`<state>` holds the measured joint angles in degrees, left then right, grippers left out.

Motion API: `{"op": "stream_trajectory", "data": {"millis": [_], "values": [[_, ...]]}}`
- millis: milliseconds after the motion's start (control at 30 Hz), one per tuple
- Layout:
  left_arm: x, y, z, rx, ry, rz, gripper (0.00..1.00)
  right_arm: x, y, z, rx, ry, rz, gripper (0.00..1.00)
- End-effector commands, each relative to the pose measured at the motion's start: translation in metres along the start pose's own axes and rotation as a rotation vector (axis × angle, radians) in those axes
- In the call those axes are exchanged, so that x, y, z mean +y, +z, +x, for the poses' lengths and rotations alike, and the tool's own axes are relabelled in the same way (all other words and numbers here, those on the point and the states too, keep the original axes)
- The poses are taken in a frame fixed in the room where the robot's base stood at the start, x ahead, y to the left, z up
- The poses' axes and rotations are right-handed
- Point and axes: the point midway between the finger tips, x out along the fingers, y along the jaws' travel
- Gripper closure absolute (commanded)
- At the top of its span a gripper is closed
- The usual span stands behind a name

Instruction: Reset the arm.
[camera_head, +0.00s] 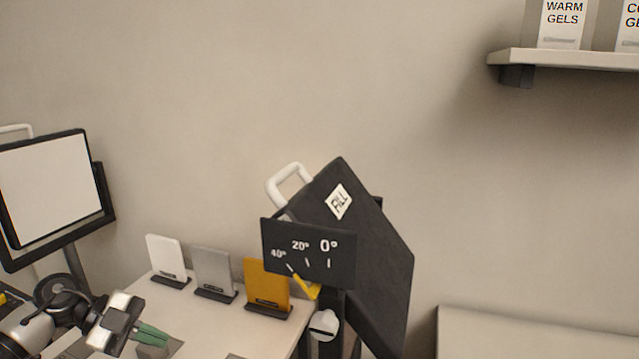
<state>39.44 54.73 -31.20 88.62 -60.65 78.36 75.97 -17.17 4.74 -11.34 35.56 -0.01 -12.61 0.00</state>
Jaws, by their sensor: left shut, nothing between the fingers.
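My left gripper (152,334) is at the lower left of the head view, over the table. Its green fingertips are together with nothing between them. It is apart from the black fill panel (375,250), which stands tilted right of centre with a white "FILL" label. In front of the panel is a black angle scale (308,253) marked 40°, 20° and 0°. A yellow pointer (303,284) sits below the marks, near the 40° end. A white knob (324,324) is under the scale. My right gripper is not in view.
A table (215,325) holds white (167,257), grey (213,270) and yellow (266,284) upright cards in dark stands. A white framed panel (52,190) stands at the left. A shelf (570,60) with labelled boxes is at upper right. A pale surface (530,335) lies lower right.

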Motion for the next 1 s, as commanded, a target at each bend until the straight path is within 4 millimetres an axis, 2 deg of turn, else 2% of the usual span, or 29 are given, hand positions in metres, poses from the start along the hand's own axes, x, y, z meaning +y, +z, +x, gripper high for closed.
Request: {"op": "stream_trajectory", "data": {"millis": [267, 400, 500, 633, 767, 833, 967, 1000], "values": [[-0.019, -0.027, 0.060, 0.169, -0.316, 0.084, 1.00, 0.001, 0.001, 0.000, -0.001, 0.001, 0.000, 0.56], [-0.031, -0.046, 0.087, 0.247, -0.607, 0.066, 1.00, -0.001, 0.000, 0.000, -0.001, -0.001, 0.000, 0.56], [-0.035, -0.052, 0.095, 0.253, -0.845, -0.007, 1.00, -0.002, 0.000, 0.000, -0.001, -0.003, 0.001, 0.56], [-0.028, -0.043, 0.095, 0.177, -1.116, -0.178, 1.00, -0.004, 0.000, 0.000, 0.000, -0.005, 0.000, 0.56], [-0.001, -0.021, 0.093, 0.016, -1.307, -0.414, 1.00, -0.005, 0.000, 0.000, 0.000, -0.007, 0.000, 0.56], [0.023, -0.008, 0.094, -0.097, -1.364, -0.561, 1.00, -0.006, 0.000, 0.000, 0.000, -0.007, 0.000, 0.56], [0.083, 0.013, 0.101, -0.342, -1.374, -0.851, 1.00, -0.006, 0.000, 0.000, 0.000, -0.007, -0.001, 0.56], [0.104, 0.016, 0.104, -0.417, -1.350, -0.939, 1.00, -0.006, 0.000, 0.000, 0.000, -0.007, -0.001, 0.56]]}}
